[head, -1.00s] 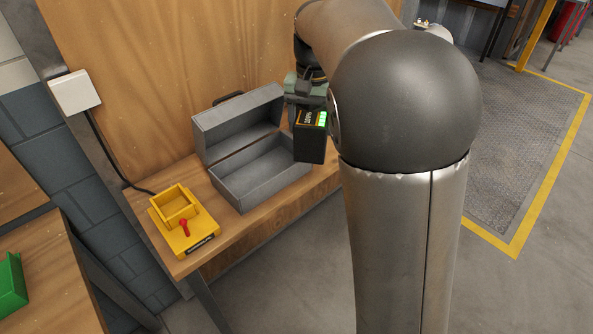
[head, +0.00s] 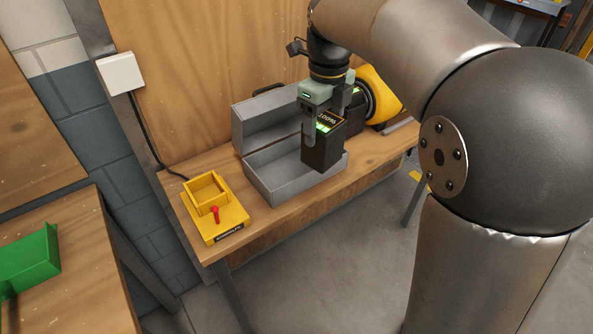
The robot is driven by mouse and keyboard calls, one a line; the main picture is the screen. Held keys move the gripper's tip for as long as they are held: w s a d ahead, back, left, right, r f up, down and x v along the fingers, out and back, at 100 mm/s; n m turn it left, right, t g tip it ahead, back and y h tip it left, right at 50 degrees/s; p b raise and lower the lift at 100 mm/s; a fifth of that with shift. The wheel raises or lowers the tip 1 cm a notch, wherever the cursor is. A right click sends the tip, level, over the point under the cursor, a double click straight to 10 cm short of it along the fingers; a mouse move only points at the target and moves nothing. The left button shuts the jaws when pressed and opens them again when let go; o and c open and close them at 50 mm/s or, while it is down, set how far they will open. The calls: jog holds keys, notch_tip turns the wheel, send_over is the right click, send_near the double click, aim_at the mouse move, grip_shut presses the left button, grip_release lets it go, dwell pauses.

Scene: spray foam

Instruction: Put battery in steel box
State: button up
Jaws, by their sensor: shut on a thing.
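The battery (head: 320,154) is a black block with a lit green display and "100%" on top. My gripper (head: 325,122) is shut on its upper end and holds it upright. The steel box (head: 262,185) is a grey open toolbox on the wooden bench, its lid (head: 262,121) tilted back. The battery hangs over or in front of the right part of the box and hides some of it. I cannot tell its exact height above the box. The visible left part of the box is empty.
A yellow charger (head: 228,222) with a red lever stands left of the box on the bench (head: 290,210). A yellow and black machine (head: 378,98) stands behind my gripper at the right. A green object (head: 30,262) sits on another table at left.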

jog(key=shift+s+a+m, duration=0.2)
jog(key=shift+a+m, duration=0.2)
jog(key=shift+m, duration=0.5)
jog(key=shift+w+a, duration=0.15)
jog(key=w+a+f+p, duration=0.4)
jog(key=w+a+f, duration=0.1)
jog(key=w+f, duration=0.7)
jog(key=shift+w+f+m, duration=0.3)
jog(key=shift+w+f, duration=0.05)
jog(key=shift+f, duration=0.05)
jog(key=shift+f, duration=0.65)
jog(key=o, duration=1.3)
